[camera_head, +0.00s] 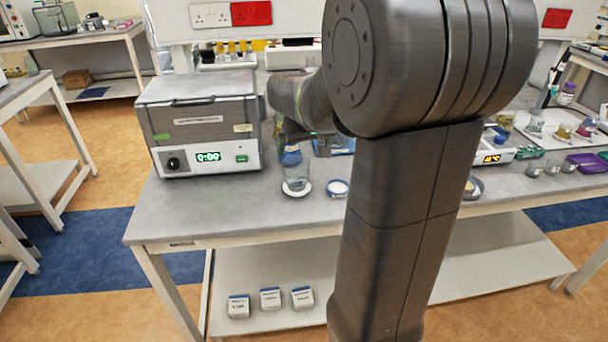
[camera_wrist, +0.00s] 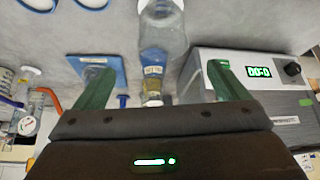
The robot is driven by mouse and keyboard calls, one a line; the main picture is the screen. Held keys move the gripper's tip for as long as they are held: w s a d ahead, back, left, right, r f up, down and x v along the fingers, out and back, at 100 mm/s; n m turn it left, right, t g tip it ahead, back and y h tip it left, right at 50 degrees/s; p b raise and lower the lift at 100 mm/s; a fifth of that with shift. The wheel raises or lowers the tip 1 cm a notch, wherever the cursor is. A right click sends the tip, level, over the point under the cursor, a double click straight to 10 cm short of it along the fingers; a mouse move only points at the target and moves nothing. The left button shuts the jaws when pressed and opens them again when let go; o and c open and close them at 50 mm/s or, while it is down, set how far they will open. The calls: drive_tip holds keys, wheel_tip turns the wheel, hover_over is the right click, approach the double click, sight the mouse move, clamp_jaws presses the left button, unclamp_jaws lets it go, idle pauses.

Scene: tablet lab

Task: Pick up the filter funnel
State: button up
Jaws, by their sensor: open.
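A clear vessel (camera_head: 297,177) with a blue upper part (camera_head: 290,157) stands on a white disc (camera_head: 296,191) near the front of the bench; this looks like the filter funnel, though I cannot be sure. In the wrist view, the clear vessel (camera_wrist: 163,32) and blue part (camera_wrist: 153,57), with a yellowish label, lie in line with the gap between my fingers. My gripper (camera_wrist: 158,68) is open, with one green finger on each side and visible gaps to the vessel.
A grey box with a green display (camera_head: 205,135) stands left of the vessel, and close to my right finger in the wrist view. A blue square plate (camera_wrist: 98,70) lies beside my left finger.

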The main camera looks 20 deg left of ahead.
approach(295, 166)
wheel_tip(295, 166, down, 2)
drive_tip(key=shift+s+p+x, duration=0.15)
drive_tip(key=shift+p+x, duration=0.15)
drive_tip(key=shift+x, duration=1.1)
drive_tip(key=shift+s+p+x, duration=0.15)
drive_tip(key=shift+p+x, duration=0.15)
drive_tip(key=shift+x, duration=1.05)
drive_tip(key=shift+a, duration=0.2)
drive_tip(key=shift+c, duration=0.4)
drive_tip(key=c, duration=1)
